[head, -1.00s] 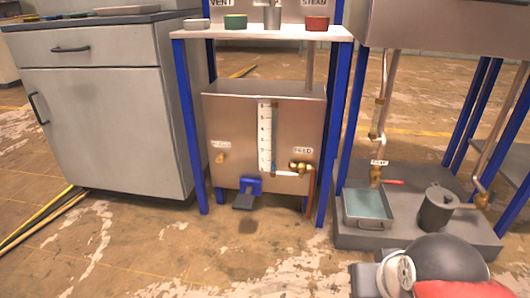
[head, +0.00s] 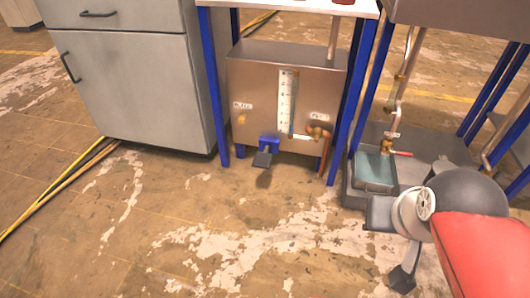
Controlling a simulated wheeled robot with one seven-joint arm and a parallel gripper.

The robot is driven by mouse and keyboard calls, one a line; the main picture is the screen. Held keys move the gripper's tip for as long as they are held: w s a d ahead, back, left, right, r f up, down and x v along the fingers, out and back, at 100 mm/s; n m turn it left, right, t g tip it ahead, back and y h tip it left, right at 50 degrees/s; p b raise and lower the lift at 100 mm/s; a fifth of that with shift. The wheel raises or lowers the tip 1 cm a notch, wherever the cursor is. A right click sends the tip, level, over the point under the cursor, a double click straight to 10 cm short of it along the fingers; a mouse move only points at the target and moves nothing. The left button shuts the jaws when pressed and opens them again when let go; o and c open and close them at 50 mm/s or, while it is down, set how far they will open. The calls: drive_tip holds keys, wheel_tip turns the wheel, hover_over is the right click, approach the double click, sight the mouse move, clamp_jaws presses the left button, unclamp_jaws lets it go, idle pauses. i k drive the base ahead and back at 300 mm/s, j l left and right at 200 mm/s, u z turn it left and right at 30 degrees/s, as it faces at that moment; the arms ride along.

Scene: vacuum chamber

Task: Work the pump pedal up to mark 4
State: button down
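The pump pedal (head: 264,157) is a dark foot plate on a blue bracket at the lower front of a metal tank (head: 262,72). It sticks out just above the floor. A white gauge strip (head: 286,97) with marks runs up the tank's front; its numbers are too small to read now. My gripper (head: 403,279) is low at the right, a dark shape partly hidden by my arm. It is well to the right of the pedal and apart from it. I cannot tell whether its fingers are open.
Blue legs (head: 361,100) of the stand flank the tank. A grey cabinet (head: 135,95) stands at the left. A low grey plinth with a water tray (head: 375,172) is at the right, near my arm. The floor (head: 230,230) before the pedal is clear.

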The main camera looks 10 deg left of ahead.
sight(263, 161)
drive_tip(key=j+z, duration=0.15)
drive_tip(key=z, duration=0.2)
drive_tip(key=i+j+z, duration=0.1)
drive_tip(key=z, duration=0.3)
drive_tip(key=j+z, duration=0.15)
drive_tip(key=j, duration=0.55)
drive_tip(key=j+z, duration=0.1)
drive_tip(key=j, duration=0.65)
drive_tip(key=k+j+z, duration=0.15)
drive_tip(key=j, duration=0.55)
drive_tip(key=j+z, duration=0.15)
drive_tip(key=j, duration=0.55)
